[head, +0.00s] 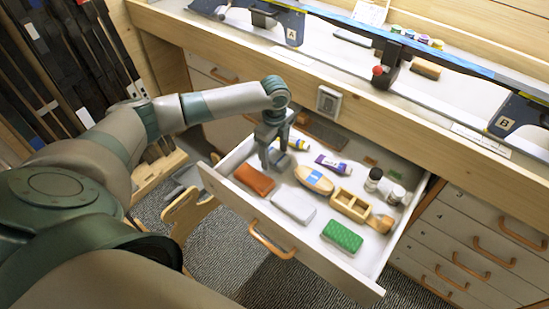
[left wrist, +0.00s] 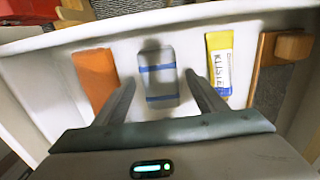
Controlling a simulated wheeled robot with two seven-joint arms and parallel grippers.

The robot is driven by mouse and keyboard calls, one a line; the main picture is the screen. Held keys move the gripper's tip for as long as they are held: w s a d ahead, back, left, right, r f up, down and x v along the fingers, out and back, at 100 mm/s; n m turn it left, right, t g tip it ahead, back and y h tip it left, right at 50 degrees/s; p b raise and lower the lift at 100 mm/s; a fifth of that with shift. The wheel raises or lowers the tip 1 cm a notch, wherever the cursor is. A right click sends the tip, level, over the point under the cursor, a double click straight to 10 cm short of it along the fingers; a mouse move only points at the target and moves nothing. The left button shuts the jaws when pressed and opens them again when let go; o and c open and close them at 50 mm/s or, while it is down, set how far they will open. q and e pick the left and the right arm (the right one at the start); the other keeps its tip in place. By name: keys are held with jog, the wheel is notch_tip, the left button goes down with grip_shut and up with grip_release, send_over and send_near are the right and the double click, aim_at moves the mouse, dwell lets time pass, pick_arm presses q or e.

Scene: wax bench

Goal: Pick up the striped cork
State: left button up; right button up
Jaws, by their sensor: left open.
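The striped cork, a grey block with blue bands, lies in the open drawer; it shows in the left wrist view (left wrist: 160,72) between the orange block and the yellow tube. In the head view it is mostly hidden behind my gripper. My left gripper (head: 274,154) reaches down into the drawer, open; in the left wrist view its two fingers (left wrist: 160,80) stand apart, one on each side of the cork's near part. I see no clear contact with the cork. My right gripper is not in view.
The drawer (head: 238,207) also holds an orange block (head: 255,180), a yellow tube (left wrist: 219,68), a purple tube (head: 331,166), a wooden brush (head: 314,180), a white case (head: 293,206), a green sponge (head: 342,235) and small bottles. The bench edge (head: 350,110) overhangs behind.

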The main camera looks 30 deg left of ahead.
pick_arm(q)
jog(key=c, duration=1.1)
jog(key=shift+r, duration=0.15)
